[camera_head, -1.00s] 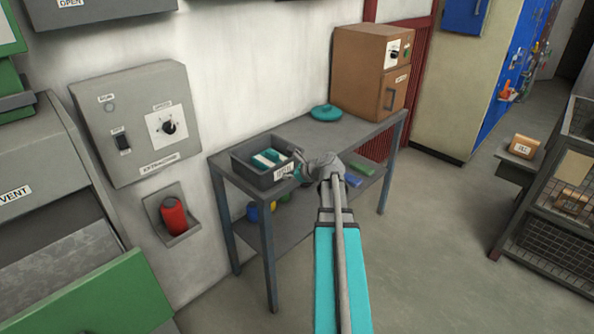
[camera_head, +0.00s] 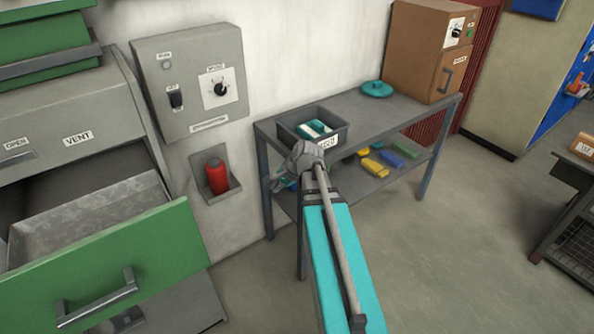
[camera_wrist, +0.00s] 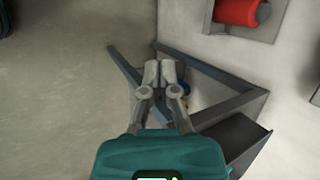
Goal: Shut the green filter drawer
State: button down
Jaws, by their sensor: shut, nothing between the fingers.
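The green filter drawer (camera_head: 112,262) is at the lower left of the head view. It stands pulled out of the grey machine, with its grey tray (camera_head: 95,215) showing behind the green front. A metal bar handle (camera_head: 97,300) is on the front. In the wrist view my gripper (camera_wrist: 160,66) is shut and empty, its fingers together over the grey table's end. In the head view my arm reaches to the table, to the right of the drawer and apart from it; the fingertips are hard to make out there. The drawer is not in the wrist view.
A grey table (camera_head: 350,104) carries an open bin (camera_head: 340,134), a teal lid (camera_head: 377,89) and a brown oven (camera_head: 432,50). A red cylinder (camera_head: 217,177) sits in a wall holder, also in the wrist view (camera_wrist: 238,10). The floor right of the drawer is clear.

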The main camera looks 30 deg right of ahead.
jog(key=s+a+f+n+g+h, duration=0.1)
jog(key=s+a+n+g+h, duration=0.1)
jog(key=s+a+n, duration=0.2)
jog(key=s+a+f+n+g+h, duration=0.2)
jog(key=s+a+n, duration=0.3)
jog(key=a+n, duration=0.6)
jog(key=shift+s+a+g, duration=0.25)
jog(key=shift+a+g, duration=0.3)
jog(key=shift+g, duration=0.05)
jog(key=shift+s, duration=0.1)
